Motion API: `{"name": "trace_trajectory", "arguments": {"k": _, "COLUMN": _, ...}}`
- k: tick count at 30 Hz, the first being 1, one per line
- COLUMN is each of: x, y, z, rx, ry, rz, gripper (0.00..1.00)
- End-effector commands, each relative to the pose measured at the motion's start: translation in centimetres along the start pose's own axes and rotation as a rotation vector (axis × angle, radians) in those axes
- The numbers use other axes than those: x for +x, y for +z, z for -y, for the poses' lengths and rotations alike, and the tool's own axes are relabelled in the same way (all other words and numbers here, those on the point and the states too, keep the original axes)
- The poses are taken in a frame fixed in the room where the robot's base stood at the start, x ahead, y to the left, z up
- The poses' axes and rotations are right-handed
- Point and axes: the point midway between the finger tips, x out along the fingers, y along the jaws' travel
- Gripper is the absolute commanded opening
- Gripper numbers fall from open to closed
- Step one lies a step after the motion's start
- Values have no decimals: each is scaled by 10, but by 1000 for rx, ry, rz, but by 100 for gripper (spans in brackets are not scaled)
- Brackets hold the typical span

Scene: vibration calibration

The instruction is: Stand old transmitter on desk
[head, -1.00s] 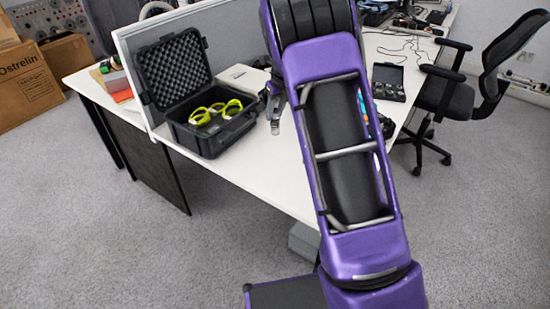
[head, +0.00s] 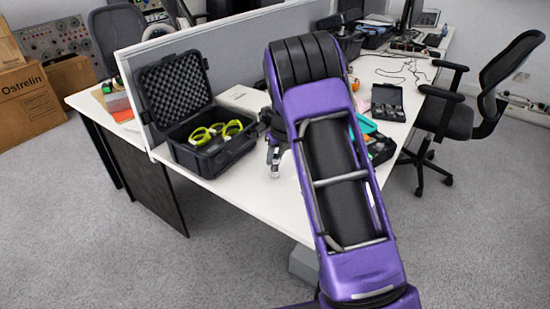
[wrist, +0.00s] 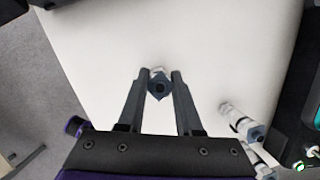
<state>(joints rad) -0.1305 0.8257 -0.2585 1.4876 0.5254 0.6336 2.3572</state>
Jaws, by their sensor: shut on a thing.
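My gripper (wrist: 160,82) is shut on a small transmitter (wrist: 160,87), which shows its dark blue, square end with a dark centre between the fingertips and a pale part just beyond. In the head view my gripper (head: 274,152) points down over the white desk (head: 235,195), and a silvery piece of the transmitter (head: 275,173) shows below it. The transmitter looks roughly upright. I cannot tell whether its foot touches the desk. Similar white-and-blue transmitters (wrist: 240,122) lie to the right in the wrist view.
An open black case (head: 210,152) with yellow-green goggles (head: 216,132) stands left of my gripper. A grey divider (head: 235,50) runs behind it. A black tray (head: 380,150) and a black box (head: 388,103) are at right. The desk's front left is clear.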

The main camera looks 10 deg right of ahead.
Motion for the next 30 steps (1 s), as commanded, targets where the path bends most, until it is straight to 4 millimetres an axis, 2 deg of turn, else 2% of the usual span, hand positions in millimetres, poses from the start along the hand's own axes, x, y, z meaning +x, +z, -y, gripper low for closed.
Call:
{"name": "trace_trajectory", "arguments": {"k": 5, "x": 2, "y": 0, "z": 0, "rx": -1, "ry": 0, "rz": 0, "gripper": 0}}
{"name": "trace_trajectory", "arguments": {"k": 6, "x": 3, "y": -1, "z": 0, "rx": -1, "ry": 0, "rz": 0, "gripper": 36}}
{"name": "trace_trajectory", "arguments": {"k": 11, "x": 2, "y": -1, "z": 0, "rx": -1, "ry": 0, "rz": -1, "gripper": 64}}
{"name": "trace_trajectory", "arguments": {"k": 22, "x": -4, "y": 1, "z": 0, "rx": 0, "ry": 0, "rz": 0, "gripper": 64}}
{"name": "trace_trajectory", "arguments": {"k": 26, "x": -23, "y": 2, "z": 0, "rx": 0, "ry": -2, "rz": 2, "gripper": 64}}
{"name": "trace_trajectory", "arguments": {"k": 30, "x": -54, "y": 2, "z": 0, "rx": 0, "ry": -1, "rz": 3, "gripper": 64}}
